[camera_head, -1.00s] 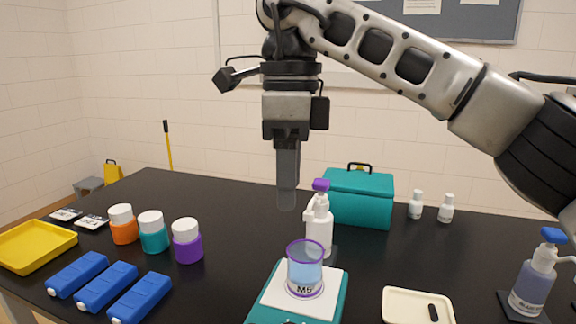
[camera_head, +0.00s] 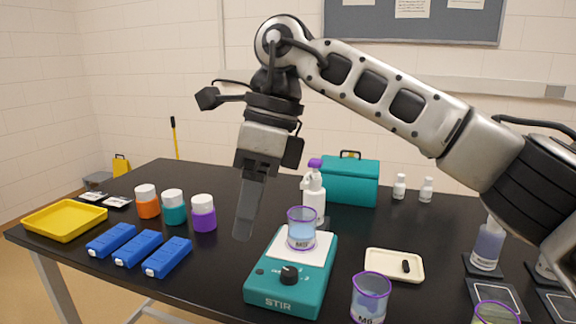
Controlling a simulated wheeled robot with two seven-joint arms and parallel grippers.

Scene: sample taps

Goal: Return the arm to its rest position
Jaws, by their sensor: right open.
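My right arm comes in from the right and arches over the table. Its gripper (camera_head: 245,225) hangs tilted, fingertips down and to the left, above the black table (camera_head: 225,265). The fingers overlap from this side, and no object shows between them. The gripper is open and empty, left of the white purple-topped pump bottle (camera_head: 314,196) and the teal stirrer (camera_head: 292,287). A beaker of blue liquid marked M5 (camera_head: 301,229) stands on the stirrer's white plate. My left gripper does not show.
A teal case (camera_head: 350,184) stands behind the pump bottle. Orange-, teal- and purple-banded jars (camera_head: 204,213), blue blocks (camera_head: 138,248) and a yellow tray (camera_head: 64,219) are at left. A cream tray (camera_head: 394,265), a beaker marked M6 (camera_head: 369,298) and a grey-blue bottle (camera_head: 488,246) are at right.

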